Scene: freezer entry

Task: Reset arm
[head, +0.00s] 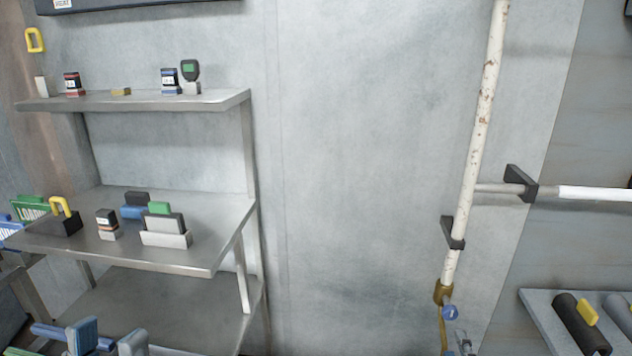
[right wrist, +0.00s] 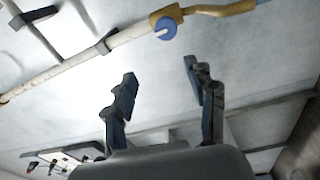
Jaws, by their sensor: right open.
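My right gripper (right wrist: 160,82) shows in the right wrist view, with its two dark blue-grey fingers spread wide apart and nothing between them. A blue round valve handle (right wrist: 165,27) on a brass fitting appears beyond the fingertips, near the top of that view. No contact between the fingers and the pipework shows.
A metal shelf unit (head: 225,101) with several small devices and holders stands at the left. A white, rust-marked vertical pipe (head: 481,120) runs down the wall to a blue valve (head: 449,312). A shelf (head: 541,315) with dark cylinders is at the lower right. The middle wall (head: 360,180) is bare.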

